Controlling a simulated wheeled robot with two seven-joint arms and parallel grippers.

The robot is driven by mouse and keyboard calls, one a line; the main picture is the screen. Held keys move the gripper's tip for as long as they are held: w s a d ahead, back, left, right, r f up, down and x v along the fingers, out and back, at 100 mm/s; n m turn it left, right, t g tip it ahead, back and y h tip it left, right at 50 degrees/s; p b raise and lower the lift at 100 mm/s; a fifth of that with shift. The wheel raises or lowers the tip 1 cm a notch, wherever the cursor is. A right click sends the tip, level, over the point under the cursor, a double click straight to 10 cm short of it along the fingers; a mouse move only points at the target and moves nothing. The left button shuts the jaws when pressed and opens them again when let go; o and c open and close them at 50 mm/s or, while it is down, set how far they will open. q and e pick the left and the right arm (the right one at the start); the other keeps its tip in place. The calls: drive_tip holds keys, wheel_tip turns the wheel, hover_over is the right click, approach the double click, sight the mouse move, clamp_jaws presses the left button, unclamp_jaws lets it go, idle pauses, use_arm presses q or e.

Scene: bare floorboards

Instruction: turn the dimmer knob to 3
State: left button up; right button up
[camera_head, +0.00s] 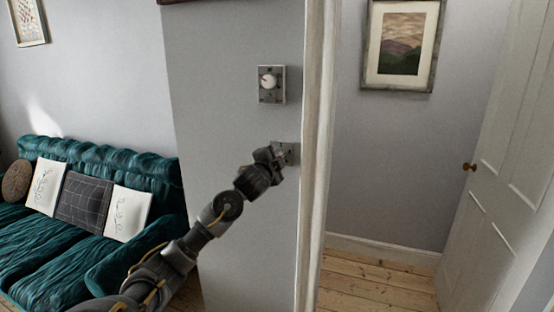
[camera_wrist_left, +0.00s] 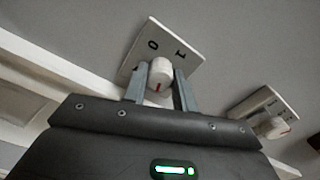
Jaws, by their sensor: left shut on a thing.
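In the head view two switch plates are on the grey wall, one above the other. The upper plate (camera_head: 263,98) carries a round white knob (camera_head: 268,82). The lower plate (camera_head: 291,150) is partly hidden behind my left gripper (camera_head: 276,158). In the left wrist view my left gripper (camera_wrist_left: 161,70) has its fingers on both sides of a white knob (camera_wrist_left: 160,75) with a red mark and is shut on it. Dark characters show on that knob's plate (camera_wrist_left: 165,46). The other plate (camera_wrist_left: 258,106) with its knob (camera_wrist_left: 274,128) is at the right.
A white door frame (camera_head: 316,150) stands right beside the lower plate. An open white door (camera_head: 495,180) is at the right. A green sofa (camera_head: 60,245) with cushions is at the left. A framed picture (camera_head: 402,45) hangs beyond the doorway.

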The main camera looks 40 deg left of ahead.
use_arm(q)
drive_tip(key=shift+f, duration=0.1)
drive_tip(key=o, duration=1)
drive_tip(key=shift+c, duration=0.2)
drive_tip(key=b+v, duration=0.1)
drive_tip(key=v, duration=1)
drive_tip(key=shift+w, duration=0.1)
